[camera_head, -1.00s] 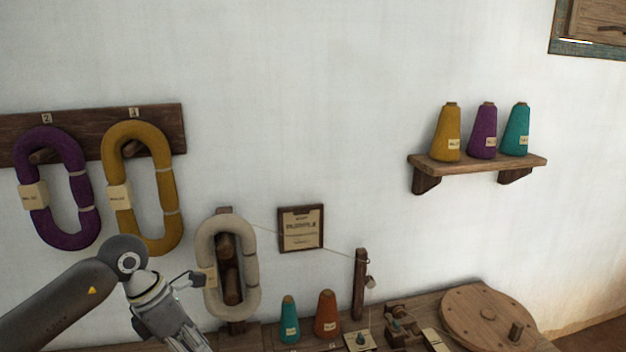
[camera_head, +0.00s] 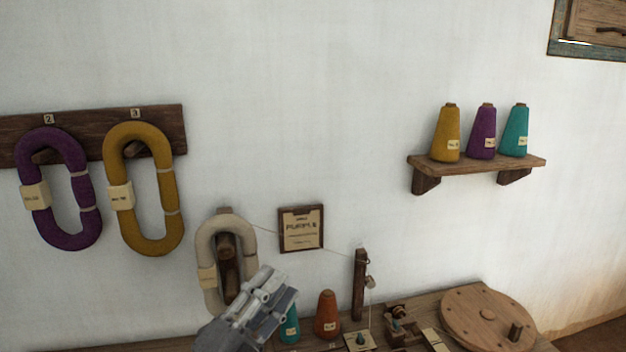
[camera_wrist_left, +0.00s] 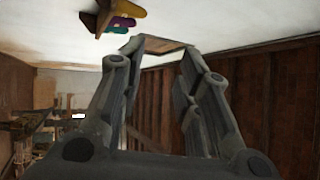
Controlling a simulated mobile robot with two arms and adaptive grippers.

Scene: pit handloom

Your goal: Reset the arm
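My left gripper (camera_head: 262,298) is low in the head view, in front of the lower part of the white yarn skein (camera_head: 210,250) and partly covering the teal cone (camera_head: 290,325) on the bench. In the left wrist view its two fingers (camera_wrist_left: 160,48) stand apart with nothing between them, so it is open and empty. The left arm behind the gripper is mostly below the picture. My right gripper does not show in either view.
Purple (camera_head: 52,195) and mustard (camera_head: 168,190) skeins hang on a wall rack. A wall shelf (camera_head: 480,163) holds three cones. The bench carries an orange cone (camera_head: 326,316), a wooden post (camera_head: 359,285) and a round wooden wheel (camera_head: 465,325).

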